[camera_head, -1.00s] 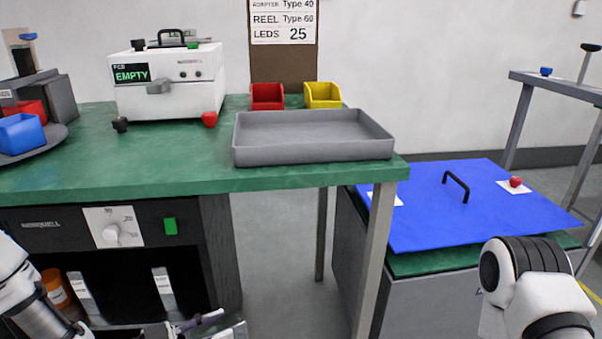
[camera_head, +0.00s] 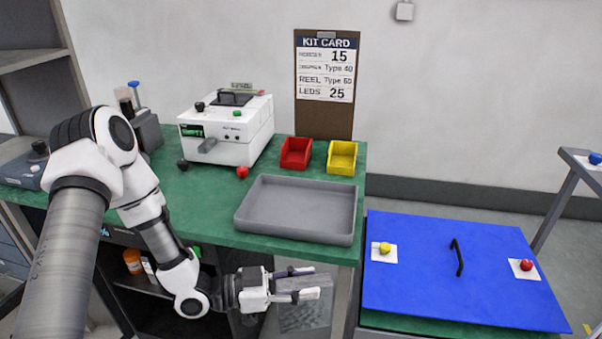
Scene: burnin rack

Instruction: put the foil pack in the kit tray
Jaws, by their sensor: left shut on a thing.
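My left gripper (camera_head: 300,284) is in front of the green bench's front edge, below and in front of the kit tray. Its fingers are shut on a flat silver-grey piece, which looks like the foil pack (camera_head: 304,282); the fingers hide part of it. The kit tray (camera_head: 292,235) is a shallow grey tray on the bench's right part, and it looks empty. The gripper and pack are apart from the tray. My right gripper is not in view.
A white box machine (camera_head: 228,128) stands behind on the green bench (camera_head: 196,205), with red (camera_head: 296,153) and yellow (camera_head: 342,158) bins beside it. A blue panel (camera_head: 425,285) with a black handle lies at right. A kit card (camera_head: 326,70) hangs behind.

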